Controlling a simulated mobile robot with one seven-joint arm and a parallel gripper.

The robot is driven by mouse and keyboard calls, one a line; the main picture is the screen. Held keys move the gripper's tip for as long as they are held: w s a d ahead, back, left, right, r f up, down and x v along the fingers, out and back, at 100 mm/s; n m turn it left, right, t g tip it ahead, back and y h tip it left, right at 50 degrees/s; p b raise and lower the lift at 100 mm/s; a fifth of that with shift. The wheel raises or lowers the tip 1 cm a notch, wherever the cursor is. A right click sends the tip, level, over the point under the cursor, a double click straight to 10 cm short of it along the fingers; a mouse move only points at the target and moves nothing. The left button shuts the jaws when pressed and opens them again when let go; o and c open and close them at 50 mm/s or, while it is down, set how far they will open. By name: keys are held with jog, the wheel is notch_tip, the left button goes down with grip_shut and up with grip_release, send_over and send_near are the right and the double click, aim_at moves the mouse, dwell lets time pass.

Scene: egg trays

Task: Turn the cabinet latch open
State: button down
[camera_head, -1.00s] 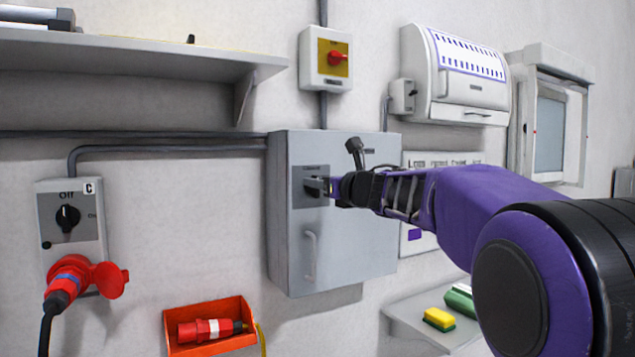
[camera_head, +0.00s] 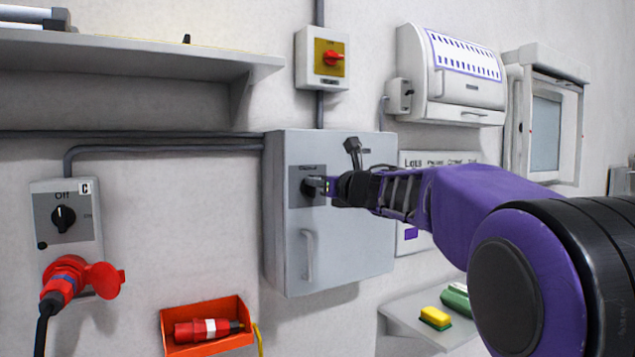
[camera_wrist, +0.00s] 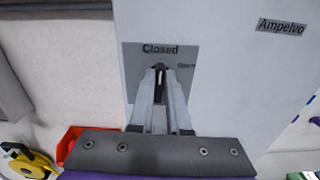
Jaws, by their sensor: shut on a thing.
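The grey cabinet (camera_head: 345,250) hangs on the wall in the middle of the head view, its door shut. Its latch (camera_head: 307,187) is a dark knob on a grey plate (camera_head: 295,172) in the upper left of the door. In the wrist view the plate (camera_wrist: 186,88) reads "Closed" at the top and a smaller "Open" at the right. My gripper (camera_head: 322,186) reaches in from the right. In the wrist view its fingers (camera_wrist: 160,80) are shut on the latch handle (camera_wrist: 160,72), which points up toward "Closed". The fingers hide most of the handle.
A vertical door handle (camera_head: 308,255) sits below the latch. An isolator with a rotary switch (camera_head: 63,217) and red plug (camera_head: 65,275) is at left. A red-orange bin (camera_head: 208,343) is below the cabinet, and a small shelf (camera_head: 405,315) holds sponges at lower right. A long shelf (camera_head: 150,55) is upper left.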

jog(key=shift+w+d+f+m+p, duration=0.15)
jog(key=shift+m+p, duration=1)
jog(key=shift+m, duration=1.75)
jog(key=shift+w+d+f+m+p, duration=0.15)
jog(key=shift+m+p, duration=1)
jog(key=shift+m, duration=1.75)
jog(key=shift+w+d+f+m+p, duration=0.2)
jog(key=shift+m+p, duration=0.95)
jog(key=shift+m, duration=1.75)
jog(key=shift+s+f, duration=0.1)
jog(key=shift+s, duration=0.05)
jog(key=c, duration=0.9)
grip_release()
jog(key=shift+f, duration=0.1)
